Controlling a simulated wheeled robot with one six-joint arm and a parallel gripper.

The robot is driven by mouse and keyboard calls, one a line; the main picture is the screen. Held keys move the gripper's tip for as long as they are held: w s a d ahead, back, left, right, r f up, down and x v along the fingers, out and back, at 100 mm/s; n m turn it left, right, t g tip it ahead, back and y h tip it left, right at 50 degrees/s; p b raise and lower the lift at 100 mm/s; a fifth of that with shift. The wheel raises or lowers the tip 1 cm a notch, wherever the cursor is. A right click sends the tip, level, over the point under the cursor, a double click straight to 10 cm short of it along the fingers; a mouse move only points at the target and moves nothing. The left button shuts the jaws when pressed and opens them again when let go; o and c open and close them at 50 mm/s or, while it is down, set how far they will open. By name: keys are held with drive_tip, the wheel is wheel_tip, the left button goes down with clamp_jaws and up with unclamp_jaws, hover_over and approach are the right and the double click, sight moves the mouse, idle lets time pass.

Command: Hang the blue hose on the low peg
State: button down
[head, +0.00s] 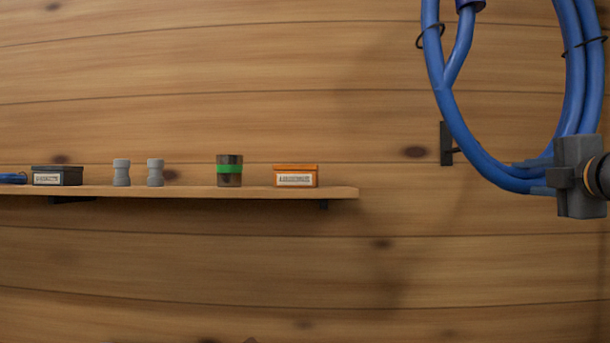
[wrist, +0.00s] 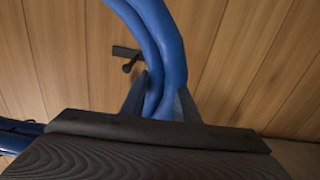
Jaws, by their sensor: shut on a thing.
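The blue hose (head: 462,133) is a coil tied with thin black bands, at the upper right of the head view. My gripper (head: 545,178) is shut on the lower right part of the coil. In the wrist view the hose (wrist: 166,45) runs between the two fingers of my gripper (wrist: 160,100). A dark peg (head: 456,150) on a black wall plate (head: 446,143) shows just left of the coil's lower left side, partly behind the hose. The peg also shows in the wrist view (wrist: 129,66), left of the hose and apart from the fingers. The coil's top is cut off.
A wooden shelf (head: 190,192) on the plank wall at left holds a dark box (head: 57,176), two grey fittings (head: 122,172), a jar with a green band (head: 229,170) and an orange box (head: 296,176). The wall below the shelf is clear.

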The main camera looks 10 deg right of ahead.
wheel_tip(320, 180, down, 27)
drive_tip(key=b, duration=1.7)
drive_tip(key=shift+s, duration=0.35)
drive_tip(key=shift+a, duration=0.1)
wheel_tip(320, 180, down, 18)
drive_tip(key=b, duration=1.1)
drive_tip(key=shift+s+b, duration=0.2)
drive_tip(key=shift+b, duration=0.15)
drive_tip(key=shift+b+x, duration=1)
drive_tip(key=shift+x, duration=2)
drive_tip(key=shift+w, duration=0.1)
